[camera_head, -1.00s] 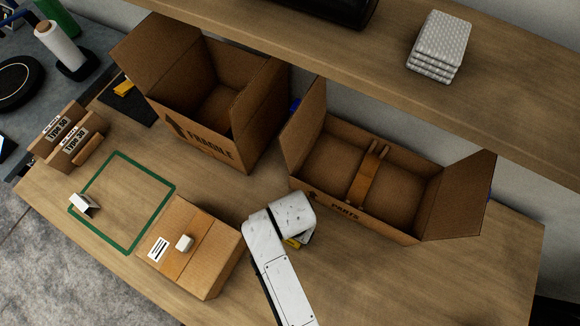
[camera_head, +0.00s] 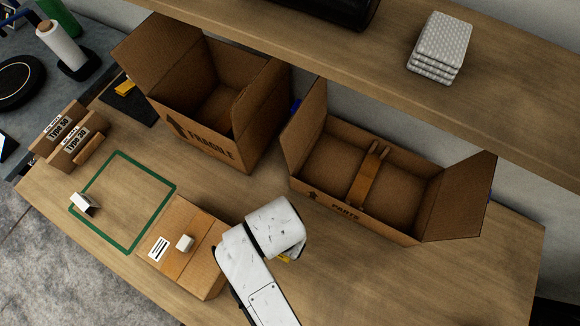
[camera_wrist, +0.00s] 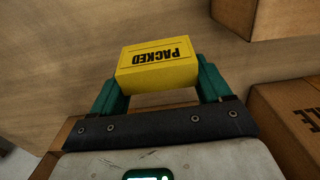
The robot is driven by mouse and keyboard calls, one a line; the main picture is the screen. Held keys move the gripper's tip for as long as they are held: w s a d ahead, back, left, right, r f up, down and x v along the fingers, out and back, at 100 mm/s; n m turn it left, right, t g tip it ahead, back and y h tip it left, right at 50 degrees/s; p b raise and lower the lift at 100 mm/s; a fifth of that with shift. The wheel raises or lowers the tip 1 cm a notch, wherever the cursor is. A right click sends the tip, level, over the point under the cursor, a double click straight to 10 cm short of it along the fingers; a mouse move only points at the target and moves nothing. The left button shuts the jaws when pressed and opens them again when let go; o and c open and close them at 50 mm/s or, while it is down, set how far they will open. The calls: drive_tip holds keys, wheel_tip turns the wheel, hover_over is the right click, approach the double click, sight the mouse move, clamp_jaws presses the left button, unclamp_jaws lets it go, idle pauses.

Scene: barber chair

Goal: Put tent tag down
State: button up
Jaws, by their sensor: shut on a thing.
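A yellow tent tag printed "PACKED" (camera_wrist: 157,65) sits between the teal fingers of my gripper (camera_wrist: 160,78) in the wrist view. My gripper is shut on it and holds it over the wooden table. In the head view only a small yellow bit of the tag (camera_head: 286,258) shows under my white arm, which hides the gripper. The arm's end is just right of the closed cardboard box (camera_head: 205,260). A small white folded piece (camera_head: 84,203) stands at the left edge of a green square outline (camera_head: 151,228).
An open "FRAGILE" box (camera_head: 215,150) and an open "PARTS" box (camera_head: 350,222) stand at the back. Small labelled boxes (camera_head: 68,135) lie at the left. A shelf (camera_head: 400,85) overhangs the back. The table's right front (camera_head: 400,280) is clear.

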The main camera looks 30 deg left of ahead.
drive_tip(key=s+r, duration=0.4)
drive_tip(key=s, duration=0.5)
drive_tip(key=shift+s+a+r, duration=0.2)
drive_tip(key=shift+r, duration=0.05)
